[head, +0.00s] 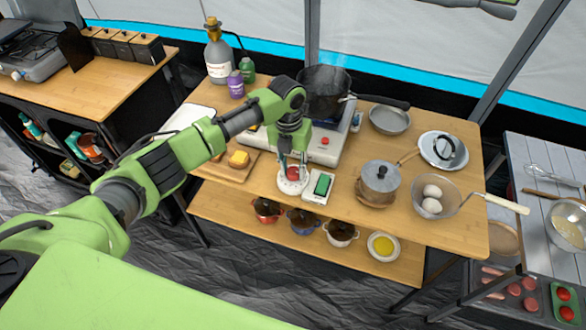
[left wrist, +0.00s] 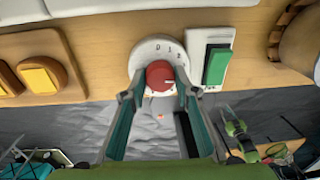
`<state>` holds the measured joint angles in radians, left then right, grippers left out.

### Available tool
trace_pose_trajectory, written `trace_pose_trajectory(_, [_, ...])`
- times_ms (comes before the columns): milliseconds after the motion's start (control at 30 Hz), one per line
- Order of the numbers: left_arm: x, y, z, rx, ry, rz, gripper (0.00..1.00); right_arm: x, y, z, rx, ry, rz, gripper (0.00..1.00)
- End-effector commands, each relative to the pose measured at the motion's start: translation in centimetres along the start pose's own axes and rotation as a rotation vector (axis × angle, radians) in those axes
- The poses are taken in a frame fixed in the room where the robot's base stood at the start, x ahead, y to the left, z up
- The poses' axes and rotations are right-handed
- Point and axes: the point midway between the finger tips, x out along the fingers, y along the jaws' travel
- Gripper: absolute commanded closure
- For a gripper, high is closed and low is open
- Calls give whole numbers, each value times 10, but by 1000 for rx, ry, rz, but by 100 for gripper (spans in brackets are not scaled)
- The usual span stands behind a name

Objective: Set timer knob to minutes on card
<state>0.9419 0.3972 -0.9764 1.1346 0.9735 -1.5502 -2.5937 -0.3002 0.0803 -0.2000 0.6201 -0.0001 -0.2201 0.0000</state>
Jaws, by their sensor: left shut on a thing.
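The timer is a round white dial (head: 292,187) at the front edge of the wooden table; it also shows in the left wrist view (left wrist: 144,52) with small dark marks around its rim. Its red knob (left wrist: 161,75) sits between the fingers of my left gripper (head: 292,163). The left gripper, seen from close in the left wrist view (left wrist: 160,98), is shut on the knob from above. The knob's pointer and exact setting cannot be read. I cannot make out a card with minutes. My right gripper is out of view.
A board with yellow pieces (head: 235,165) is left, a stove with a dark pot (head: 324,90) behind.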

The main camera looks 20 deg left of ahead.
Motion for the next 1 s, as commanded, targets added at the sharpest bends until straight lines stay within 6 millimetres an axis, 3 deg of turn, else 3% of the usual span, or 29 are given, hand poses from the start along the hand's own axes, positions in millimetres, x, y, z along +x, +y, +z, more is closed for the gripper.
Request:
trace_pose_trajectory(567, [0,0,0,29,2,1,94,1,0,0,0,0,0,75])
trace_pose_trajectory(600, [0,0,0,29,2,1,62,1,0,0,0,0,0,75])
trace_pose_trajectory(633, [0,0,0,29,2,1,55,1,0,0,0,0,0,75])
trace_pose_trajectory(1000, [-2,0,0,29,1,0,55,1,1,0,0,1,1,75])
